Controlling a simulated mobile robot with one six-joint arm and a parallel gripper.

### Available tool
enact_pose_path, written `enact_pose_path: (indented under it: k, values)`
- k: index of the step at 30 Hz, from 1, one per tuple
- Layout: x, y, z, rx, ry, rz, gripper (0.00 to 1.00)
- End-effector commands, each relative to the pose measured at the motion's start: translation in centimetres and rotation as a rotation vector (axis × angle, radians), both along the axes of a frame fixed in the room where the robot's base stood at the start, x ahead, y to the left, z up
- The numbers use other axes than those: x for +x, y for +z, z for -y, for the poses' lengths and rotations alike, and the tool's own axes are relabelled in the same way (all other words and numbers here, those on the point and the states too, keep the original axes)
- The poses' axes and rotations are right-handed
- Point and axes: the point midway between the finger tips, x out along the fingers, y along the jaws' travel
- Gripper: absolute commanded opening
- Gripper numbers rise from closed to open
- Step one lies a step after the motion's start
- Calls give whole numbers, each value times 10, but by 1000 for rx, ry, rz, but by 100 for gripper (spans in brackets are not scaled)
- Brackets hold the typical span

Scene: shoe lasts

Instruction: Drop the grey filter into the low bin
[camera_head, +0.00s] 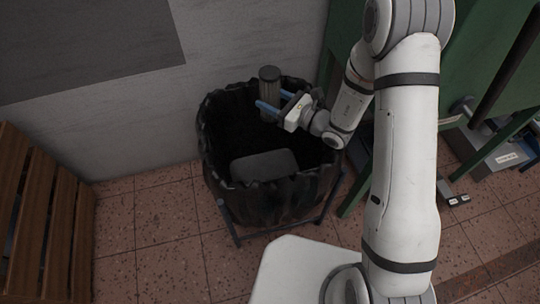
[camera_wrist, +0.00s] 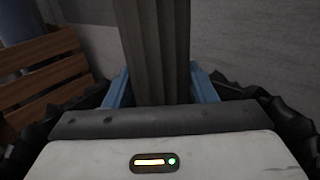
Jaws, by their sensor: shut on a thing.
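The grey filter (camera_head: 269,92) is a dark grey cylinder held upright in my gripper (camera_head: 271,108). The gripper's blue fingers are shut on its sides. In the wrist view the ribbed filter (camera_wrist: 153,50) stands between the two blue fingers (camera_wrist: 160,92). The low bin (camera_head: 272,205) is a round bin with a crumpled black liner on a blue-grey frame. The gripper and filter are over the bin's opening in the head view; their height above the rim is hard to tell. The bin's black liner edge (camera_wrist: 270,105) also shows in the wrist view.
A grey flat piece (camera_head: 264,165) lies inside the bin. A wooden slatted bench (camera_head: 40,220) stands at the left and a pale wall is behind the bin. Green machinery (camera_head: 475,60) stands at the right. Tiled floor is clear left of the bin.

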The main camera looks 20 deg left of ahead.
Motion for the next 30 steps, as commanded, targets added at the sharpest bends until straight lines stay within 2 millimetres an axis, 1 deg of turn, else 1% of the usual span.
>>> enact_pose_path:
  k: [1,6,9,12,19,20,27,29,30]
  values:
    - [0,-10,0,1,-2,0,20]
    - [1,-31,1,0,-3,-1,20]
    - [1,-40,1,0,-4,-1,20]
    - [1,-43,2,1,-4,0,20]
    - [1,-42,2,1,-5,0,20]
    - [1,-42,2,1,-5,0,52]
    - [1,-43,2,0,-5,0,71]
    - [1,-43,2,0,-5,0,76]
    - [1,-43,2,0,-6,0,76]
